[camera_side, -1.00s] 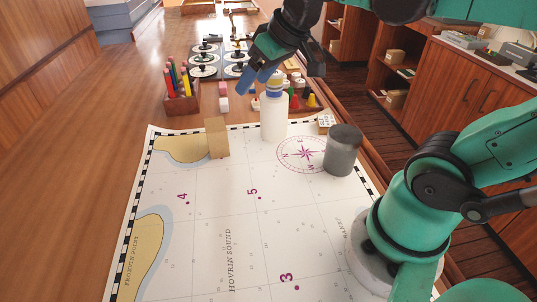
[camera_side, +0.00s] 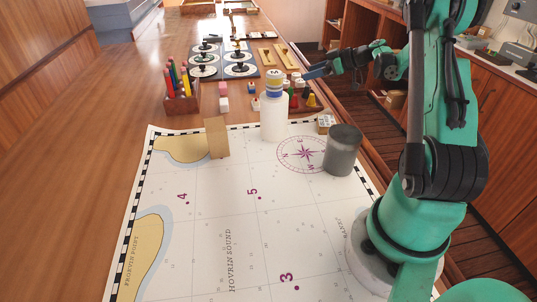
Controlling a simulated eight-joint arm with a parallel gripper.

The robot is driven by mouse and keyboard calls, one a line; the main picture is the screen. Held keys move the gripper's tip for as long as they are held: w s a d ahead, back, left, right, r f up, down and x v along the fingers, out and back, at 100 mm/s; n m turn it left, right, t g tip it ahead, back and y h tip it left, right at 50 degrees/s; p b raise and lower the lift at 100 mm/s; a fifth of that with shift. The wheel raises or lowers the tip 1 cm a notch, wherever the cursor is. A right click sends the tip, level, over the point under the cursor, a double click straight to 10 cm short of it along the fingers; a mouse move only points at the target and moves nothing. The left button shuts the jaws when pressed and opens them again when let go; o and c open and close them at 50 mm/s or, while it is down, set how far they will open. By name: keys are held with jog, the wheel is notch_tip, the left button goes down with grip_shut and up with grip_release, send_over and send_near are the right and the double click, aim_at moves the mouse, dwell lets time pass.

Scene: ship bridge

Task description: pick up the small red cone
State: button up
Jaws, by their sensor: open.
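A small red piece (camera_side: 256,105) shows just left of the white bottle (camera_side: 273,117), which partly hides it; it is too small to tell for sure that it is a cone. My gripper (camera_side: 317,70), with blue fingers, is open and empty. It is above and behind this group, to its right, apart from all the pieces.
A grey cylinder (camera_side: 342,151) and a tan block (camera_side: 217,138) stand on the chart (camera_side: 220,215). A pencil holder (camera_side: 182,101) is at the left. Behind are a board with black and white discs (camera_side: 204,70) and two yellow tools (camera_side: 284,57). The left tabletop is clear.

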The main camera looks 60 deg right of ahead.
aim_at(295, 96)
notch_tip(295, 96, down, 6)
jog(key=shift+r, duration=0.1)
jog(key=shift+w+a+f, duration=0.1)
jog(key=shift+w+f, duration=0.15)
jog(key=shift+x, duration=2.55)
grip_shut()
